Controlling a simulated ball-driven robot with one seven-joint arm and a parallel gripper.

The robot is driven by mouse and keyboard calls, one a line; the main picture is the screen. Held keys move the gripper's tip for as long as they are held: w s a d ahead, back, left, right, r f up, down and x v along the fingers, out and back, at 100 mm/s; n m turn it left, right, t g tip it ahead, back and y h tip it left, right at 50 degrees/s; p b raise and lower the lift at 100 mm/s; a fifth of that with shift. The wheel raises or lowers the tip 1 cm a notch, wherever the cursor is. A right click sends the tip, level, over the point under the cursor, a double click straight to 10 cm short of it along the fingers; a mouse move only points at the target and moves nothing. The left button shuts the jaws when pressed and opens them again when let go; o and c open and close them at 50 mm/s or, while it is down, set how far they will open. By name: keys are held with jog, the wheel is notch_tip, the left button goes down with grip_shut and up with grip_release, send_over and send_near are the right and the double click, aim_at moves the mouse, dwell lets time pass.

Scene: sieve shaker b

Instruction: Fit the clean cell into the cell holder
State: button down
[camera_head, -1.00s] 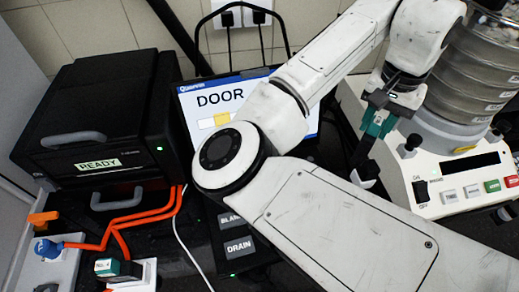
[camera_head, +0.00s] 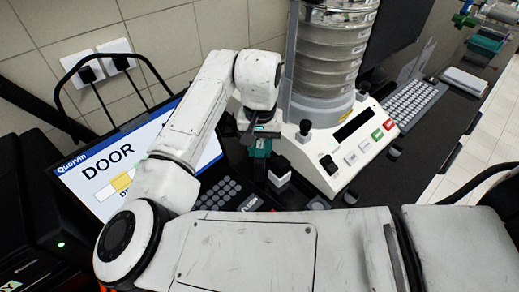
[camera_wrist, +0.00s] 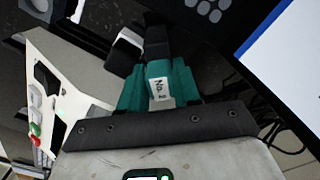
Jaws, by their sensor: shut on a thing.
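My gripper (camera_head: 260,147) is over the dark bench, in front of the sieve shaker, pointing down. I cannot identify the cell holder in the current frames.
The sieve shaker (camera_head: 306,160) with its stacked sieves stands close on the right. A screen (camera_head: 115,170) reading "DOOR" and a keypad (camera_head: 220,192) are on the left. A keyboard (camera_head: 412,103) lies farther right. The bench edge and a chair are at the right.

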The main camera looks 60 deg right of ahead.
jog(key=shift+f, duration=0.9)
jog(key=c, duration=0.8)
grip_release()
jog(key=shift+f, duration=0.15)
